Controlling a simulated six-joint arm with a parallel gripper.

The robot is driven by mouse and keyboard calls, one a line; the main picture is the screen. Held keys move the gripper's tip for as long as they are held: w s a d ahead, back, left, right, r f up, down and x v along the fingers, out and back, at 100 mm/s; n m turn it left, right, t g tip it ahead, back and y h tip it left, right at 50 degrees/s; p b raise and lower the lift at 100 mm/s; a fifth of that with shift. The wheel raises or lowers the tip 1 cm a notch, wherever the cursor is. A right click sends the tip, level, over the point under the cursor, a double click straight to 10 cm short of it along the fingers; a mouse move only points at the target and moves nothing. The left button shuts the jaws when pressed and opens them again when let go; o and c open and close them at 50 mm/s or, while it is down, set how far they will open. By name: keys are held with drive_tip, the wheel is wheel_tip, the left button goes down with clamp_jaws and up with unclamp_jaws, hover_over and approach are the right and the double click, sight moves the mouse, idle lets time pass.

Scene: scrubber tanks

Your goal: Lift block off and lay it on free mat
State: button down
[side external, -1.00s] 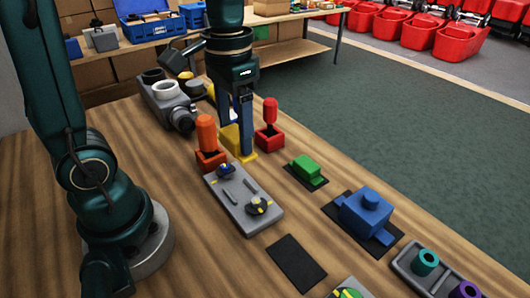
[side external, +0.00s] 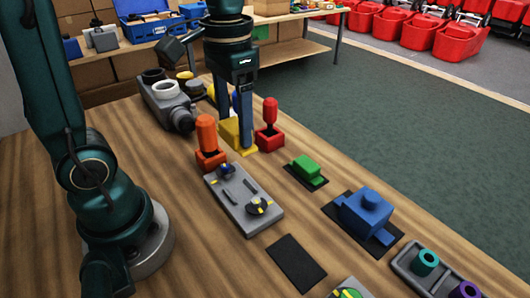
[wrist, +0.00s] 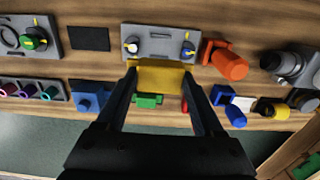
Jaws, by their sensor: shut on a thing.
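My gripper (side external: 241,130) is shut on a yellow block (side external: 229,136), which stands between the orange-handled and red-handled pieces. One finger covers part of the block in the side view. The wrist view shows the yellow block (wrist: 160,76) spanning the space between my two fingers. I cannot tell for sure how far it is above the table. A bare dark mat (side external: 296,262) lies flat near the front edge; it also shows in the wrist view (wrist: 88,38). A green block (side external: 307,167) and a blue block (side external: 364,211) each sit on their own dark mat.
The orange-handled piece (side external: 207,140) and red-handled piece (side external: 270,126) stand close to my gripper. A grey plate with knobs (side external: 243,198) lies in front. A grey machine part (side external: 168,102) stands behind left. A grey tray with coloured rings (side external: 406,258) is at front right.

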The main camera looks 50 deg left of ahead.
drive_tip(key=shift+r, duration=2)
drive_tip(key=shift+w, duration=0.15)
wheel_tip(320, 180, down, 2)
drive_tip(key=w+d, duration=0.1)
drive_tip(key=w, duration=0.1)
hover_over(295, 261)
wheel_tip(295, 261, down, 12)
drive_tip(key=shift+f, duration=2.2)
drive_tip(key=shift+f, duration=0.15)
